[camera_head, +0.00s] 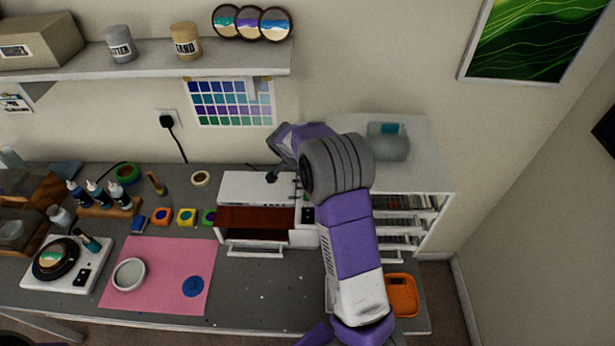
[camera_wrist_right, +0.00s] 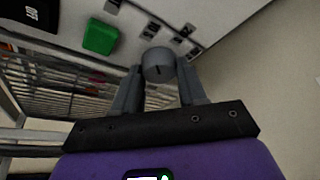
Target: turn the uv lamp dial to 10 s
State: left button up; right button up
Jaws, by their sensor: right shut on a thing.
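The UV lamp (camera_head: 256,182) is a white box at the back of the bench, with a reddish-brown front part and a handle low down. My right arm covers its right end, and the dial is hidden there. In the right wrist view the grey round dial (camera_wrist_right: 158,66) sits between the fingertips of my right gripper (camera_wrist_right: 157,76), which is shut on it. A short dark line shows on the dial's face. My left gripper is not in view.
Small coloured pots (camera_head: 186,217) stand left of the lamp. A white shelf unit (camera_head: 425,160) is to the right, and an orange scale-like item (camera_head: 402,296) lies in front of it.

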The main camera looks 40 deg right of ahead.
jog(key=o, duration=1)
jog(key=v, duration=0.7)
jog(key=shift+a+r, duration=0.15)
jog(key=shift+r, duration=0.15)
jog(key=shift+f, duration=0.1)
jog(key=x, duration=0.6)
jog(key=shift+f, duration=0.25)
jog(key=m+p, duration=0.2)
jog(key=shift+w+d+f+g+p, duration=0.1)
jog(key=shift+d+f+g+p, duration=0.1)
jog(key=shift+d+g+p, duration=0.15)
jog(key=shift+f+m+g+p, duration=0.15)
jog(key=shift+m+g+p, duration=0.2)
jog(key=shift+m+p, duration=0.55)
